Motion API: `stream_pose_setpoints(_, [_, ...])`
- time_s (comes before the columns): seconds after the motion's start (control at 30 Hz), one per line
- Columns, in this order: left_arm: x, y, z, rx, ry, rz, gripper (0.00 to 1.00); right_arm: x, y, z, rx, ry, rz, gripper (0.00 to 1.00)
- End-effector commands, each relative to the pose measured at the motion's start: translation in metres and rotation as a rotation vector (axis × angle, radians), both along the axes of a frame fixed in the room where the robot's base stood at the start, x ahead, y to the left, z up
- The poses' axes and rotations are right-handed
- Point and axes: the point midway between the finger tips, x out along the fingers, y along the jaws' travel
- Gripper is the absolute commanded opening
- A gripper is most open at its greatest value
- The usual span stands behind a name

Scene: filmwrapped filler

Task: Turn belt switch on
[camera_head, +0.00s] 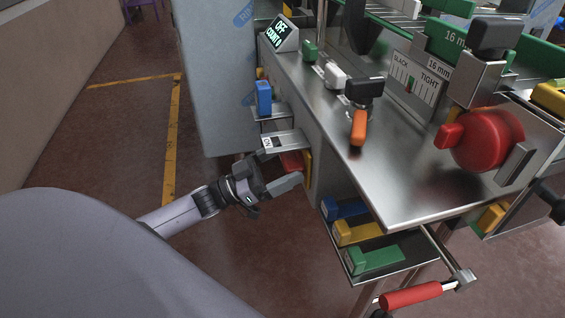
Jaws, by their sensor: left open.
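A display (277,34) on the machine reads "OFF" and "COUNT 0". A red part (292,162), possibly the belt switch, sits just under this bracket and is partly hidden. My left gripper (282,168) is open, with its fingers pointing at the red part; I cannot tell whether they touch it. A blue block (264,97) stands on a small shelf above. My right gripper is not in view.
The steel machine table (400,180) fills the right side, with an orange-handled lever (358,127) and a red knob (486,140). A tray with blue, yellow and green blocks (375,260) hangs below, near a red handle (410,295). Floor at left is clear.

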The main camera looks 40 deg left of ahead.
Motion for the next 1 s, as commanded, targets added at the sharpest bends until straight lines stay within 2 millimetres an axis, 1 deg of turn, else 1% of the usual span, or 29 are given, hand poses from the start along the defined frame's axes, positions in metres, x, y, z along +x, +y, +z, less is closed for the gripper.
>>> stream_pose_setpoints(0.17, [0.0,0.0,0.0,0.0,0.0,0.0,1.0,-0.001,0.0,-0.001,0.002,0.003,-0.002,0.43])
stream_pose_setpoints(0.2, [0.0,0.0,0.0,0.0,0.0,0.0,0.94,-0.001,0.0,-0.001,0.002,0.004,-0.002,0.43])
stream_pose_setpoints(0.27, [0.0,0.0,0.0,0.0,0.0,0.0,0.74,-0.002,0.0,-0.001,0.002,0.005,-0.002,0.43])
stream_pose_setpoints(0.3, [0.0,0.0,0.0,0.0,0.0,0.0,0.61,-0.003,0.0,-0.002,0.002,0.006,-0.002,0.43])
stream_pose_setpoints(0.33, [0.0,0.0,0.0,-0.001,-0.001,0.0,0.53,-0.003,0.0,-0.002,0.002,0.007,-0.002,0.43])
stream_pose_setpoints(0.67, [0.0,0.0,-0.001,0.025,-0.022,0.001,0.53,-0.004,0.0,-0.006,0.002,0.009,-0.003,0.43])
stream_pose_setpoints(0.87, [0.0,0.0,-0.001,0.104,-0.09,0.0,0.53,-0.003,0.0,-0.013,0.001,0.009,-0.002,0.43])
stream_pose_setpoints(1.0, [0.0,0.0,-0.002,0.189,-0.162,0.0,0.53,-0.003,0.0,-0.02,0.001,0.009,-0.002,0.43])
